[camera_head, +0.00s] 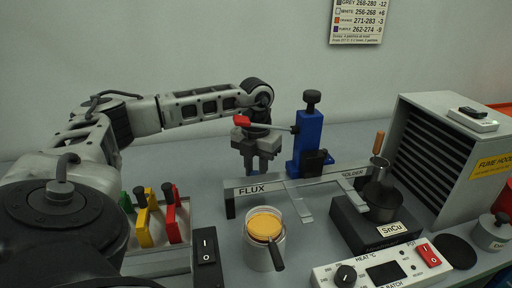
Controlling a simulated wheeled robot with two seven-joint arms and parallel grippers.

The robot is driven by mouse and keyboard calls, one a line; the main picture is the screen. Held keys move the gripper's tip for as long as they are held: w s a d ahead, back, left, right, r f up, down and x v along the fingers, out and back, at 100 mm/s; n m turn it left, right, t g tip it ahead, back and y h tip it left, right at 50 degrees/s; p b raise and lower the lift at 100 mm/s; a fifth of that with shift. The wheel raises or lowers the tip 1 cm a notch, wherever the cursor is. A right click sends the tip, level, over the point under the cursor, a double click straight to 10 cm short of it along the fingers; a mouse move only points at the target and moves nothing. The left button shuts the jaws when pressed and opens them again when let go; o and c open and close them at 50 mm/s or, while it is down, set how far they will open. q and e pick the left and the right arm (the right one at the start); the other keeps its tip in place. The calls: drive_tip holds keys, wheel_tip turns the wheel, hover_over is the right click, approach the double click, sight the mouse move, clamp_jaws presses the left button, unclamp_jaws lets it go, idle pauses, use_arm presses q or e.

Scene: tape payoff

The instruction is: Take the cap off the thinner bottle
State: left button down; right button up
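No bottle with a readable thinner label shows. A short grey round container (490,235) with a black knob on top (501,218) stands at the right edge; its label is too small to read, so I cannot tell whether it is the thinner. My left gripper (257,172) hangs fingers down at the middle back, left of the blue clamp stand (307,142). Its fingers look apart with nothing between them. It is far from the grey container. My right gripper is not in view.
A FLUX/SOLDER rail (266,188) lies before my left gripper. A cup with an orange top (263,226) stands in front. The SnCu pot (380,203), heater panel (376,268) and fume hood (440,150) fill the right. Coloured clips (145,222) stand at left.

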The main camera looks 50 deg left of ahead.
sight(256, 173)
use_arm(q)
wheel_tip(256, 173, down, 3)
drive_tip(key=shift+r, duration=0.1)
drive_tip(key=shift+f, duration=0.25)
drive_tip(key=c, duration=1.2)
unclamp_jaws()
drive_tip(key=shift+r, duration=0.1)
drive_tip(key=shift+o, duration=0.2)
